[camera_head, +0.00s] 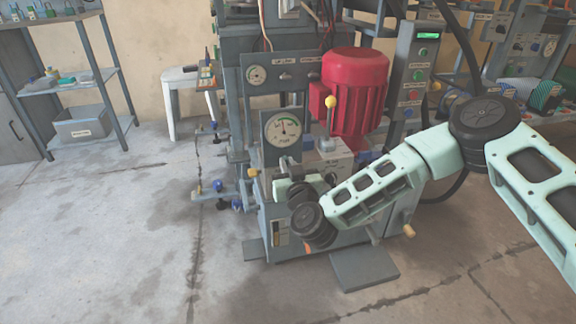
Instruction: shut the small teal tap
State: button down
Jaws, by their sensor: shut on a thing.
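My gripper (281,172) is at the front of the press (268,228), below the large round gauge (283,130). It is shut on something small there. My own wrist and hand hide most of the jaws and what is between them. I cannot make out the small teal tap clearly, so I cannot tell its angle. Small blue-handled fittings (218,186) sit on the pipework to the left of my gripper, apart from it.
A red motor (358,92) stands behind my forearm, with a yellow-knobbed lever (331,103) beside it. A grey plate (364,267) lies on the floor in front. A shelf (85,85) and white stool (187,95) stand at left. The left floor is clear.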

jog(key=shift+r+m+p, duration=0.15)
jog(key=shift+m+p, duration=0.15)
jog(key=shift+p, duration=0.1)
jog(key=shift+m+p, duration=0.5)
jog(key=shift+m, duration=0.1)
jog(key=m+p, duration=0.1)
jog(key=m, duration=0.1)
jog(key=m+p, duration=0.1)
jog(key=m, duration=0.2)
jog(key=d+m+p, duration=0.1)
jog(key=m, duration=0.2)
jog(key=shift+w+f, duration=0.15)
jog(key=shift+f, duration=0.1)
jog(key=m, duration=0.3)
jog(key=shift+f+m, duration=0.2)
jog(key=shift+m, duration=0.1)
jog(key=shift+d+f+m, duration=0.1)
jog(key=shift+f+m, duration=0.05)
jog(key=shift+m, duration=0.95)
jog(key=shift+f+m, duration=0.1)
jog(key=shift+m, duration=1)
